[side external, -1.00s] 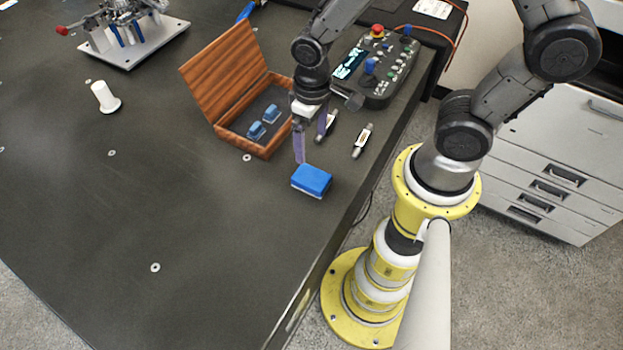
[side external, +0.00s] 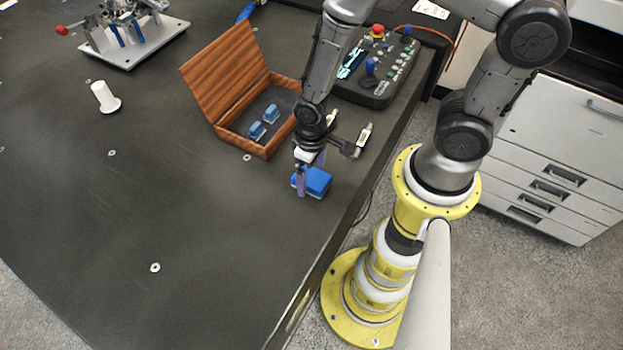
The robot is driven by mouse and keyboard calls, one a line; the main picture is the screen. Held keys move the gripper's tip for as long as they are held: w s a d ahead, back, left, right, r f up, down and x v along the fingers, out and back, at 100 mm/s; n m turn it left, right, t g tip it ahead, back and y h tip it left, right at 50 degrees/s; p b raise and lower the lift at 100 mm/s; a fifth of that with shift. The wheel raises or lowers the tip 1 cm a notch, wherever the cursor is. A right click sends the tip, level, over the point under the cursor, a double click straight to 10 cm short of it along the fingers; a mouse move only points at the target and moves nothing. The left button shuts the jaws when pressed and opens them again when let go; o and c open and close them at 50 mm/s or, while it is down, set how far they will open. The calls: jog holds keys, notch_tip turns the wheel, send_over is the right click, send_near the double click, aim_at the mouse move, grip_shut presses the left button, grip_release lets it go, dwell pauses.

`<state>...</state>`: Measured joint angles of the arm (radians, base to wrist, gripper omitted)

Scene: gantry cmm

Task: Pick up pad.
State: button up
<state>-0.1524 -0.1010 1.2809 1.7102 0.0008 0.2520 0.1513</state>
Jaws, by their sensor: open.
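The pad (side external: 318,181) is a small blue block with a pale lower edge, lying on the dark table near its right edge. My gripper (side external: 308,180) is open and points down at the pad, with its purple fingers low. One finger is in front of the pad's left part and the other is partly hidden at its far side. I cannot tell whether either finger touches the pad.
An open wooden box (side external: 262,144) with two blue pieces inside stands just behind left. A control panel (side external: 377,72) stands behind. A white peg (side external: 104,97) and metal fixture (side external: 130,32) are far left. The front table is clear.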

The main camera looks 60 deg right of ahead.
aim_at(312, 177)
jog(key=shift+f, duration=0.5)
jog(key=c, duration=1.3)
notch_tip(312, 177, up, 10)
jog(key=shift+r, duration=0.1)
jog(key=shift+c, duration=0.2)
